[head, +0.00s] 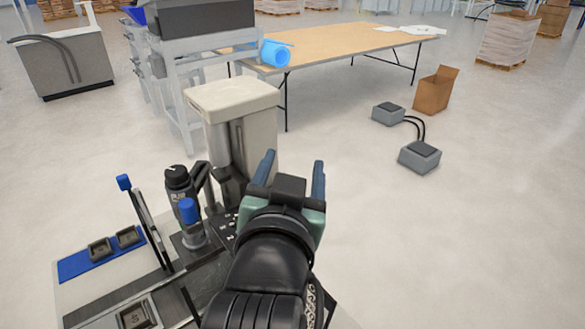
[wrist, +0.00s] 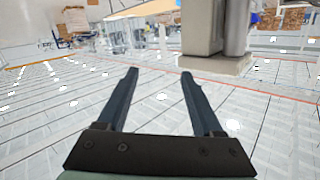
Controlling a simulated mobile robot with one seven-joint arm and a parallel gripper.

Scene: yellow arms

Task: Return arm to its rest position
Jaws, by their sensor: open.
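My gripper (head: 291,176) is in the lower middle of the head view, at the end of my black arm. Its two blue-grey fingers are spread apart with nothing between them. In the wrist view the gripper (wrist: 157,80) is also open and empty, with bare floor showing between and beyond the fingers. It is held in the air, apart from any object. Part of the arm nearer the camera is cut off by the lower edge of the head view.
A beige-topped machine column (head: 235,97) stands just beyond my gripper. A workstation with a blue mat (head: 75,264) lies to the left. A wooden-topped table (head: 345,42), grey boxes (head: 419,157) and a cardboard box (head: 435,92) stand farther back.

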